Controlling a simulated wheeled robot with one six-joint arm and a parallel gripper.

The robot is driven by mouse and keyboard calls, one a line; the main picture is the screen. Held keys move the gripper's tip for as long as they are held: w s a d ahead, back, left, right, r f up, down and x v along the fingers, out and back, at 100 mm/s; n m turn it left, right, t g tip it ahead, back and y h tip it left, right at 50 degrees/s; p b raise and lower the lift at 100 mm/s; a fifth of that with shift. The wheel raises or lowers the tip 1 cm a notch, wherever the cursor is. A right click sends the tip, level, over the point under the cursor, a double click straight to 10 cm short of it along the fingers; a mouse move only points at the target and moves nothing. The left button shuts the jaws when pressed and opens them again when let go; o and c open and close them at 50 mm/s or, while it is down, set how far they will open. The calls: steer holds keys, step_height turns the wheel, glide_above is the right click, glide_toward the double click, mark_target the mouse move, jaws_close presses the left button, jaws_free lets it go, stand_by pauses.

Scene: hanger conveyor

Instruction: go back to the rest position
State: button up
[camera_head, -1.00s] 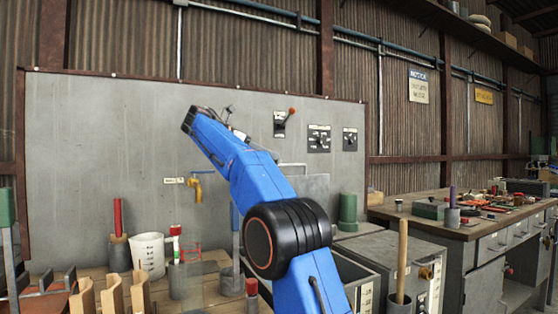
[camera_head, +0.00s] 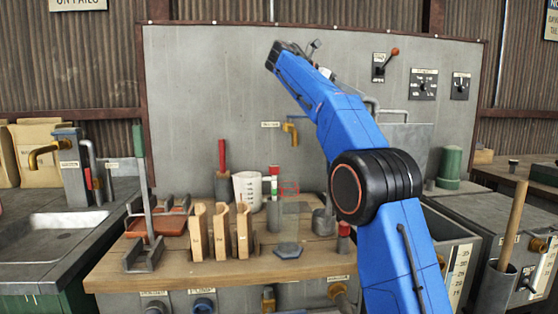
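My blue arm rises from the bottom right of the head view, through a black joint with an orange ring, and leans to the upper left. My gripper (camera_head: 312,46) is at its upper end, in front of the grey wall panel (camera_head: 215,85) and well above the bench. Its fingers are small and mostly hidden behind the arm's end, so I cannot tell whether they are open. I see nothing hanging from it.
The wooden bench (camera_head: 200,273) below holds a white measuring jug (camera_head: 247,191), wooden blocks (camera_head: 221,232) and a red-handled tool (camera_head: 222,155). A sink (camera_head: 60,224) is at left. Grey cabinets (camera_head: 524,216) and a wooden-handled tool (camera_head: 512,222) stand at right. Space above the bench is open.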

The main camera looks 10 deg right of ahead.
steer(key=s+d+f+m+t+y, duration=0.25)
steer(key=s+f+m+y, duration=0.3)
steer(key=s+f, duration=1.2)
steer(key=s+a+f+m+y, duration=0.2)
steer(key=s+a+f+m, duration=0.1)
steer(key=s+f, duration=0.7)
steer(key=s+a+f+m+t+y, duration=0.1)
steer(key=s+a+f+m+y, duration=0.2)
steer(key=s+f, duration=0.7)
steer(key=s+a+f+m+y, duration=0.3)
steer(key=s+a+f+m, duration=0.1)
steer(key=s+f, duration=0.6)
step_height(320, 180, down, 3)
steer(key=shift+s+r+m, duration=0.2)
steer(key=shift+s+m, duration=0.05)
steer(key=shift+m, duration=0.3)
steer(key=shift+a, duration=0.1)
